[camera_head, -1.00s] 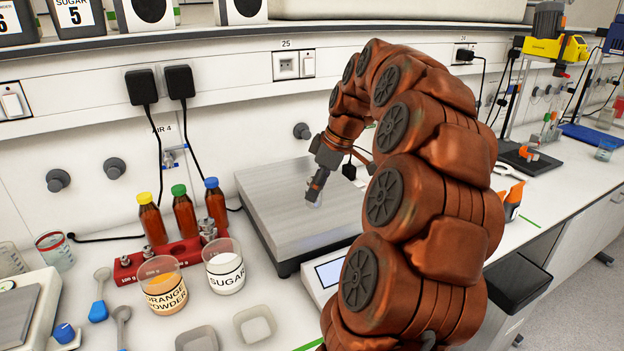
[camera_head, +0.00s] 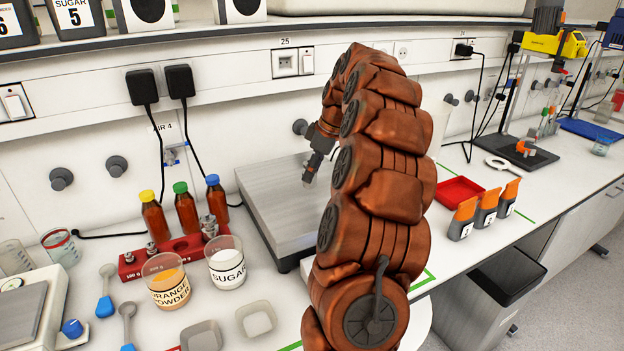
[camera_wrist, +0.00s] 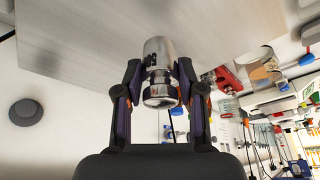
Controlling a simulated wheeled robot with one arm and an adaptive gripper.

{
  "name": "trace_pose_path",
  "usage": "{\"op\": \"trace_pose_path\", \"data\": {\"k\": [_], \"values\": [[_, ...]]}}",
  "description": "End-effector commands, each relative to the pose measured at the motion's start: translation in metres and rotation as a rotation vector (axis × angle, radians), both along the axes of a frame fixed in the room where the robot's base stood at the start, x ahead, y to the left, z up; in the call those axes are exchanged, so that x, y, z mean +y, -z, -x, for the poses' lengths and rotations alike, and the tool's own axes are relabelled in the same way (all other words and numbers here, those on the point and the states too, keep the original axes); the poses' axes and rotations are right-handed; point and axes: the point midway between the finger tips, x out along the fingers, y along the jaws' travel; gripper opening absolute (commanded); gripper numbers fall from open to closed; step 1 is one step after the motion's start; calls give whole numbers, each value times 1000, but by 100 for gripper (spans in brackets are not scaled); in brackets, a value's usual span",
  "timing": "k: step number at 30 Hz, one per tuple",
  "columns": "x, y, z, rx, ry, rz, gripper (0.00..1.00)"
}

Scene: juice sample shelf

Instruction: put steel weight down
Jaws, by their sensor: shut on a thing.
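A shiny steel weight (camera_wrist: 159,52) with a knobbed end sits between the two dark fingers of my gripper (camera_wrist: 159,70) in the wrist view. The fingers are shut on it at its narrower part. In the head view, my gripper (camera_head: 309,179) points down over the grey plate of the large scale (camera_head: 272,212). The weight itself is hard to make out there. The plate fills much of the upper wrist view, close to the weight; I cannot tell whether they touch.
A red weight block (camera_head: 128,270) holding small weights stands left of the scale, behind the orange powder beaker (camera_head: 168,288) and sugar beaker (camera_head: 227,272). Brown bottles (camera_head: 186,208) stand behind it. Several orange-topped containers (camera_head: 487,210) and a red tray (camera_head: 459,190) are to the right.

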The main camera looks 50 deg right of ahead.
Motion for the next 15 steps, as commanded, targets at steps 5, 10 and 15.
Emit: {"op": "trace_pose_path", "data": {"k": [5,10,15], "values": [[-4,0,-5,-1,0,0,0],[-4,10,-4,-1,0,0,0],[-3,24,-4,1,1,-1,0]]}}
